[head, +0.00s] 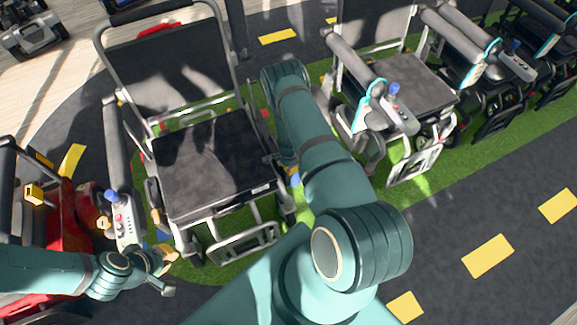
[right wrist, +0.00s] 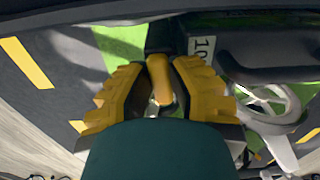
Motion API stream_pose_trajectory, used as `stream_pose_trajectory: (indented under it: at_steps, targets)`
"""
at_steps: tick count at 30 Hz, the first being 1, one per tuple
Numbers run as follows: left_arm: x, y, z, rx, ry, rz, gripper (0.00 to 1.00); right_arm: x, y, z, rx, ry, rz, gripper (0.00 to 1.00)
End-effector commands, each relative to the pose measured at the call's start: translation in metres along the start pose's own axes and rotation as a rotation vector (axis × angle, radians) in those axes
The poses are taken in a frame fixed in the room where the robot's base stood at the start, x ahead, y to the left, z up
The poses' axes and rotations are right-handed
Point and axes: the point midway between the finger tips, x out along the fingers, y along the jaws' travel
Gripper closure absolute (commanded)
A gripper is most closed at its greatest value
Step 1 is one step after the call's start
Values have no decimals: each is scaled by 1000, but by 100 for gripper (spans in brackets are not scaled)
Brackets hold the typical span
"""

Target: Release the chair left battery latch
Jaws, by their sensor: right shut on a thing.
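The chair (head: 212,165) has a dark seat and backrest and stands left of the middle in the head view. My right arm reaches down at its right side and mostly hides that side, with the gripper there. In the right wrist view my right gripper (right wrist: 160,72) has its yellow fingers shut on an orange-yellow lever, which looks like the battery latch (right wrist: 161,90). The latch sits beside a dark box (right wrist: 166,34). My left gripper (head: 160,258) is by the chair's left front, near an armrest control panel (head: 122,222); its opening is unclear.
A second chair (head: 405,82) stands to the right, with more at the far right. A red scooter (head: 60,235) is close on the left. A spoked wheel (right wrist: 265,100) is right of the fingers in the right wrist view. The dark road (head: 450,225) at front right is clear.

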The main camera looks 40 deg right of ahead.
Motion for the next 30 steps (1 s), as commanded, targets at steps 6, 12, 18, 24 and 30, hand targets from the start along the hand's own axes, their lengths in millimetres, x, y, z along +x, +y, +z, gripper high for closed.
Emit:
stream_pose_trajectory:
  at_steps: [6, 12, 18, 24, 30]
  targets:
    - [0, 0, 0, 0, 0, 0, 100, 1, 2, 0, 67, 0, 3, 100]
    - [0, 0, 0, 0, 0, 0, 100, 1, 2, 1, 89, -1, 3, 100]
    - [0, 0, 0, 0, 0, 0, 100, 1, 2, 1, 91, -1, 3, 100]
    - [0, 0, 0, 0, 0, 0, 100, 1, 2, 1, 91, -1, 3, 66]
    - [0, 0, 0, 0, 0, 0, 100, 1, 2, 0, 90, -1, 2, 66]
